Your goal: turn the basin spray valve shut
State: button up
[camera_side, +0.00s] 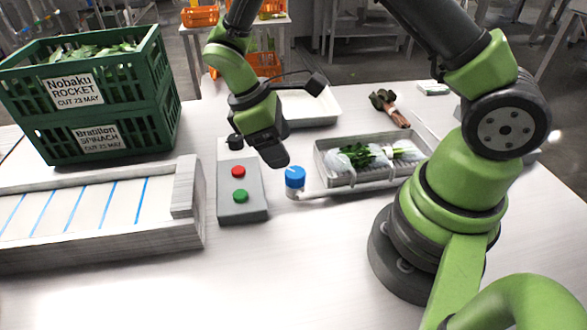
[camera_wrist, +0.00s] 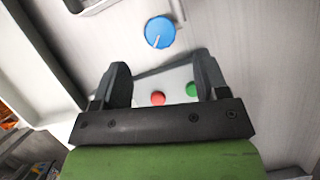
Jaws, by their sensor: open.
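The basin spray valve has a round blue knob (camera_side: 295,176) with a pale pointer line, on a short white body beside the metal basin (camera_side: 326,176). In the wrist view the blue knob (camera_wrist: 160,32) lies beyond my fingertips, with the white line running toward the lower left of the knob. My gripper (camera_side: 276,160) is just left of the knob and above it, apart from it. In the wrist view my gripper (camera_wrist: 160,80) is open, its two dark fingers spread with nothing between them. The basin holds water and leafy greens (camera_side: 362,155).
A grey control box with a red button (camera_side: 238,172) and a green button (camera_side: 240,196) sits beneath and left of my gripper. Green crates (camera_side: 150,75) stand at the back left, above a blue-striped conveyor (camera_side: 110,205). A white tray (camera_side: 318,107) lies behind. The front table is clear.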

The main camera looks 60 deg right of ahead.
aim_at(294, 172)
jog(key=x, duration=0.7)
jog(key=shift+f, duration=0.1)
jog(key=c, duration=0.9)
